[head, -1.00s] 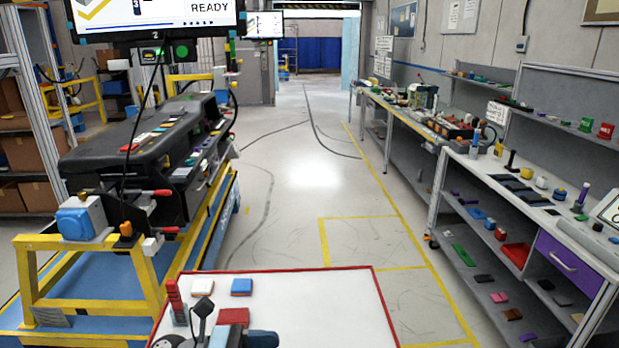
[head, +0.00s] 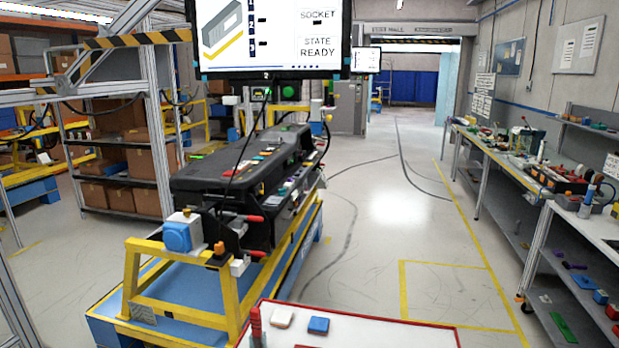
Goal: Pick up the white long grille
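I cannot make out a white long grille for certain. A small white piece (head: 281,317) lies on the red-rimmed white tabletop (head: 390,333) at the bottom, beside a blue piece (head: 318,325). The black dashboard module (head: 215,178) rests on a yellow frame (head: 135,270) left of centre, with several small coloured parts on its top and side, too small to name. Neither of my grippers is in view.
A monitor (head: 270,35) reading "READY" hangs above the module. Shelving with cardboard boxes (head: 130,160) stands at the left. A workbench (head: 515,165) with loose parts runs along the right wall. The floor (head: 385,230) between is clear.

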